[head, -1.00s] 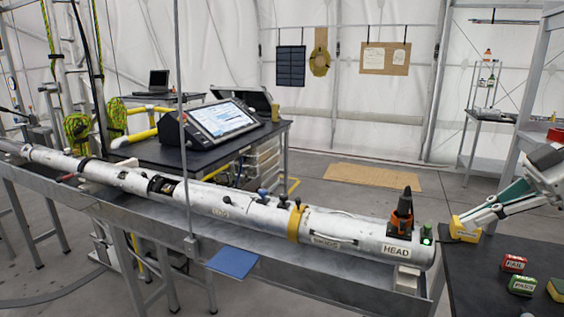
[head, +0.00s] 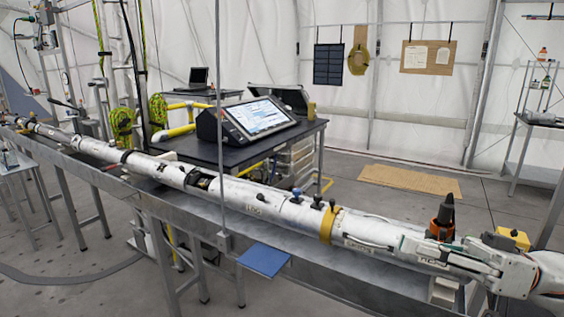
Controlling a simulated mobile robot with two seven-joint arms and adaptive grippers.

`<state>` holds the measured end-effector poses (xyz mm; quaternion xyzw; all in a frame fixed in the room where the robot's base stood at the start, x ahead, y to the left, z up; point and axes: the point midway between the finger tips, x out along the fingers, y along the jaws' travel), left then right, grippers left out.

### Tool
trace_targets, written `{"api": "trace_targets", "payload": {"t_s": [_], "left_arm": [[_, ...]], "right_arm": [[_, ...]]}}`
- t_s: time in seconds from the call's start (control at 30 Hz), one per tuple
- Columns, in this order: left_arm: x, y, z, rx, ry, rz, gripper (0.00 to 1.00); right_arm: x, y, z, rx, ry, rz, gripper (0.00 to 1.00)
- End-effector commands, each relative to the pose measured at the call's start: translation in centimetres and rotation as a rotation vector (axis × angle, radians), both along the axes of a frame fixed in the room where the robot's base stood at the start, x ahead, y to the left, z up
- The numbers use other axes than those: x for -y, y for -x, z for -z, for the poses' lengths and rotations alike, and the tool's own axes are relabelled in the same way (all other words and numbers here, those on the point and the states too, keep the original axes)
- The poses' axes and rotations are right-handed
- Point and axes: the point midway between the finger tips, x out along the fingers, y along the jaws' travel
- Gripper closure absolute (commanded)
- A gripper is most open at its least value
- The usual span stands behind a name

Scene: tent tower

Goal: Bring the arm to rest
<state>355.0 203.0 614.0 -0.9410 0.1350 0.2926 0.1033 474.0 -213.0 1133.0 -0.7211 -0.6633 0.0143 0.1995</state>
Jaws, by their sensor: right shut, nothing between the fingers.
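My right gripper (head: 418,250) reaches in from the right edge and is shut and empty. It shows in front of the head end of the long white tube (head: 270,201), overlapping it in the picture. I cannot tell whether it touches the tube. The gripper hides most of the tube's end and its label. The black and orange fitting (head: 442,220) stands upright on the tube just behind the fingers. My left gripper is not in view.
The tube lies along a grey metal tray (head: 330,282). A blue plate (head: 263,260) sticks out from its front. A yellow block (head: 513,238) is behind my right gripper. A dark table with a monitor (head: 258,117) stands behind the tube. A thin vertical pole (head: 221,130) rises at the tray.

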Motion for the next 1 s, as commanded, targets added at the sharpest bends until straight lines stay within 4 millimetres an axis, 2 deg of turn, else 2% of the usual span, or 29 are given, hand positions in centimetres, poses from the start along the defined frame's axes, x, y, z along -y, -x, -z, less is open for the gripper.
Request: {"api": "trace_targets", "payload": {"t_s": [0.03, 0.2, 0.47, 0.5, 0.67, 0.77, 0.87, 0.97, 1.0], "left_arm": [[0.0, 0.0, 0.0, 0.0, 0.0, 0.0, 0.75], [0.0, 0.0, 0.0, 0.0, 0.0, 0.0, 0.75], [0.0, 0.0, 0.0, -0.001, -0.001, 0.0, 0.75], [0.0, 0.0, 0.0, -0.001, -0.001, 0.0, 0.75], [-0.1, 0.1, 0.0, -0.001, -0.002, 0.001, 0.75], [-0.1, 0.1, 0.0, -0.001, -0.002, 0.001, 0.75], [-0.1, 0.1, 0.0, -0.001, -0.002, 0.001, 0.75], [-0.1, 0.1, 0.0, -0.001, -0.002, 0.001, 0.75], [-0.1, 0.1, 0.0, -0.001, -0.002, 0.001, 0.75]], "right_arm": [[-1.0, 0.1, -0.6, 0.001, -0.062, -0.017, 1.0], [-3.2, 0.5, -1.9, 0.001, -0.203, -0.056, 1.0], [-5.5, 1.1, -3.9, 0.001, -0.369, -0.102, 1.0], [-5.5, 0.7, -3.4, 0.001, -0.382, -0.075, 1.0], [-4.2, -2.3, 1.1, 0.041, -0.372, 0.176, 1.0], [-3.3, -4.0, 4.5, 0.064, -0.332, 0.341, 1.0], [-2.1, -5.4, 8.7, 0.079, -0.258, 0.508, 1.0], [-0.7, -6.3, 13.8, 0.09, -0.142, 0.671, 1.0], [0.0, -6.5, 16.1, 0.092, -0.082, 0.734, 1.0]]}}
